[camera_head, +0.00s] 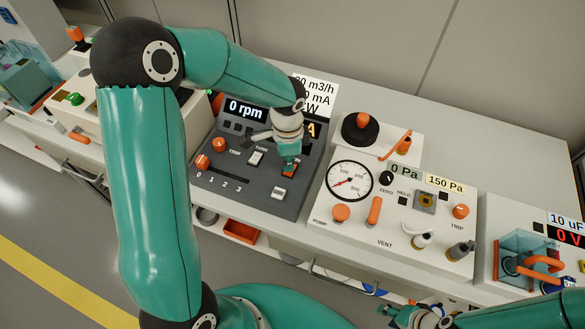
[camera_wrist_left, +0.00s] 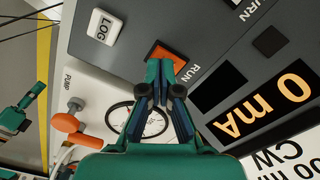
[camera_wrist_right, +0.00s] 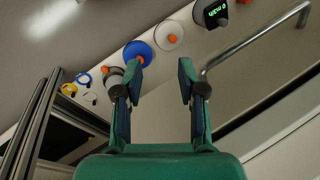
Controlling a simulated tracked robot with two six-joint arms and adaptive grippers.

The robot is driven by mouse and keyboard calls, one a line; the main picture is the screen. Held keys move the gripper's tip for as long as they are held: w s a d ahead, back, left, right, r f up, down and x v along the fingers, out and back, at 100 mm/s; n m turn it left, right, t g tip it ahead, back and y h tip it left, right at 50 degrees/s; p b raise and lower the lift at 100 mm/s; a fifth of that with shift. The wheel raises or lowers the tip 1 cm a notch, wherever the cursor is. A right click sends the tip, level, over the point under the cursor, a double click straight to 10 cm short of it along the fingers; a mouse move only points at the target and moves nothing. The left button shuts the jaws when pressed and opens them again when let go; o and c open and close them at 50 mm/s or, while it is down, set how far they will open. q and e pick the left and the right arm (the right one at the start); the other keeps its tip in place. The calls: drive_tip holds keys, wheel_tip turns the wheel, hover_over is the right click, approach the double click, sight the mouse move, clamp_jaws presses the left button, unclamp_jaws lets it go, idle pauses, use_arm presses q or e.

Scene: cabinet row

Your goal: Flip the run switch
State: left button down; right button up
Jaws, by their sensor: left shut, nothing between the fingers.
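The run switch (camera_wrist_left: 165,54) is an orange rocker beside the word RUN on the dark grey panel (camera_head: 230,182). In the head view my left gripper mostly hides it. My left gripper (camera_wrist_left: 160,66) is shut and empty, with its fingertips over the switch's lower edge in the left wrist view; I cannot tell whether they touch it. In the head view the left gripper (camera_head: 290,165) points down at the panel's right part. The panel's display (camera_head: 245,110) reads 0 rpm, and another reads 0 mA (camera_wrist_left: 263,102). My right gripper (camera_wrist_right: 158,78) is open and empty, low at the right.
Orange knobs (camera_head: 203,161) are at the panel's left. A white gauge unit (camera_head: 322,215) with a PUMP knob (camera_head: 341,212) stands close on the right. A metal handle (camera_wrist_right: 255,45) shows in the right wrist view.

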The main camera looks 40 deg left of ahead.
use_arm(q)
drive_tip(key=shift+f+b, duration=0.85)
drive_tip(key=shift+f, duration=0.15)
drive_tip(key=shift+r, duration=0.15)
drive_tip(key=shift+r+p, duration=2.7)
drive_tip(key=shift+r, duration=0.75)
drive_tip(key=shift+f, duration=0.1)
